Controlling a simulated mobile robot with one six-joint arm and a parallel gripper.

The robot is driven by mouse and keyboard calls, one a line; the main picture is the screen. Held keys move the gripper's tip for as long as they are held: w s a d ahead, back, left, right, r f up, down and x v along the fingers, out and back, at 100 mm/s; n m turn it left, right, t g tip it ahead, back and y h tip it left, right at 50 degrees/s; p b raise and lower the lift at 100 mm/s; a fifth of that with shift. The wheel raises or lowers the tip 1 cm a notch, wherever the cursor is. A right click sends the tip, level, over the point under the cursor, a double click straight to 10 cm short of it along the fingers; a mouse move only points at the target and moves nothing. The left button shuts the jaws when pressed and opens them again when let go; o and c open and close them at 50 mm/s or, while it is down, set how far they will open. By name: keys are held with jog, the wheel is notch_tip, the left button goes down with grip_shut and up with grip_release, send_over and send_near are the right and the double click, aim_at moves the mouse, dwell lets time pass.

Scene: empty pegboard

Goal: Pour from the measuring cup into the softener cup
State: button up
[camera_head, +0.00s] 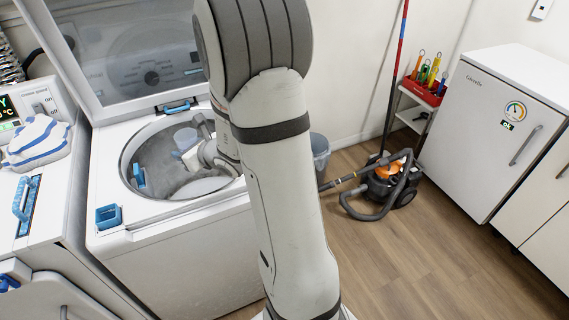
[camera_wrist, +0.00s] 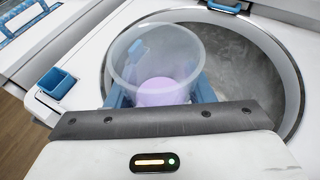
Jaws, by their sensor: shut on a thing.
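The measuring cup (camera_wrist: 150,60) is clear, with a pale purple liquid (camera_wrist: 163,92) low inside it. My gripper (camera_wrist: 160,94) is shut on the cup, with a blue finger on each side of it. In the head view the cup (camera_head: 185,138) is above the open drum of the washer, partly beside my wrist. The softener cup is a small square blue cup (camera_head: 108,216) at the washer's front left corner. It also shows in the wrist view (camera_wrist: 57,82), left of the measuring cup and apart from it. Its inside bottom is hidden.
The washer's lid (camera_head: 125,55) stands open behind the drum (camera_head: 165,193). A second machine with a striped cloth (camera_head: 36,140) is at the left. A grey bucket (camera_head: 320,150), a vacuum cleaner (camera_head: 390,180) and a white cabinet (camera_head: 500,130) are at the right. Open floor lies in front.

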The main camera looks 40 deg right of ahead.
jog(key=s+d+f+m+h+b, duration=0.1)
jog(key=s+d+f+h+b, duration=0.1)
jog(key=d+f+b, duration=0.3)
jog(key=s+d+f+m+h+b, duration=0.2)
jog(key=s+d+f+b, duration=0.3)
jog(key=d+b, duration=0.5)
jog(key=b, duration=0.2)
jog(key=shift+s+m+b, duration=0.25)
jog(key=shift+m+b, duration=0.05)
jog(key=d+r+m+y+p, duration=0.1)
jog(key=d+m+p, duration=0.1)
jog(key=p, duration=0.7)
jog(key=d+r+m+y+p, duration=0.1)
jog(key=d+m+y+p, duration=0.1)
jog(key=p, duration=0.7)
jog(key=shift+r+m+y, duration=0.2)
jog(key=shift+m+y, duration=0.1)
jog(key=shift+m, duration=0.3)
jog(key=shift+f+m+y+p, duration=0.3)
jog(key=shift+f+m+y, duration=0.1)
jog(key=shift+f, duration=0.1)
